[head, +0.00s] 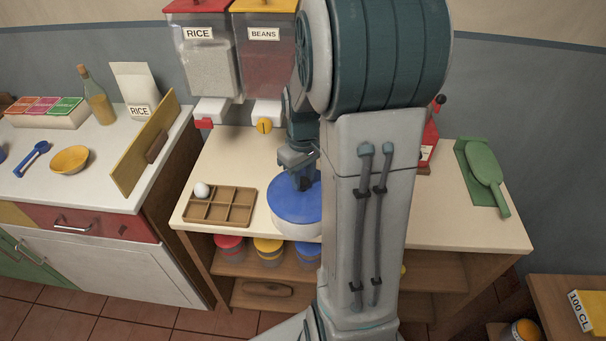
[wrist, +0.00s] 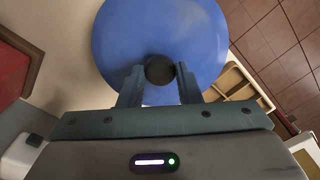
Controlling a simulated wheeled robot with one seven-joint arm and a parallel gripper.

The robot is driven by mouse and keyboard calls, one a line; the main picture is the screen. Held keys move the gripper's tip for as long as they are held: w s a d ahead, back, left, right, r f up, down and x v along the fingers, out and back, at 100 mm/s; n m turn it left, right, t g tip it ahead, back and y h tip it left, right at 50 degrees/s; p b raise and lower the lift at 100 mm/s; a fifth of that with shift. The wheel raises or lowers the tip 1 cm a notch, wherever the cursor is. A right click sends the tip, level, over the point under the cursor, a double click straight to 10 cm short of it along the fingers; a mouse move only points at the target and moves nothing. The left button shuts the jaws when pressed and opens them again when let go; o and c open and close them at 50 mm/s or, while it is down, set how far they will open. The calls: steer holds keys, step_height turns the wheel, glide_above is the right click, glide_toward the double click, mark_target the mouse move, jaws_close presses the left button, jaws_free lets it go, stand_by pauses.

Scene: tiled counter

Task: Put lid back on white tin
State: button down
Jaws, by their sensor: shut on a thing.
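The white tin (head: 296,224) stands on the counter, right of the wooden tray. Its blue lid (head: 288,204) lies over the tin's top in the head view; whether it is fully seated I cannot tell. My gripper (head: 304,183) is above the lid, pointing down, and my arm hides the tin's right side. In the wrist view the blue lid (wrist: 160,35) fills the upper middle, and my gripper (wrist: 160,84) is shut on its dark round knob (wrist: 160,69). The tin's body is hidden below the lid in that view.
A compartment tray (head: 219,206) with a white egg-like ball (head: 202,190) sits left of the tin. Rice and beans dispensers (head: 207,60) hang behind. A green scoop (head: 485,165) on a green board lies at right. Counter space between tin and scoop is partly hidden by my arm.

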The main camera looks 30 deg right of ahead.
stand_by(0.3)
steer(key=shift+c, duration=2.4)
jaws_free()
steer(key=shift+r+p, duration=2.6)
steer(key=shift+r, duration=0.9)
steer(key=shift+c, duration=0.4)
jaws_close()
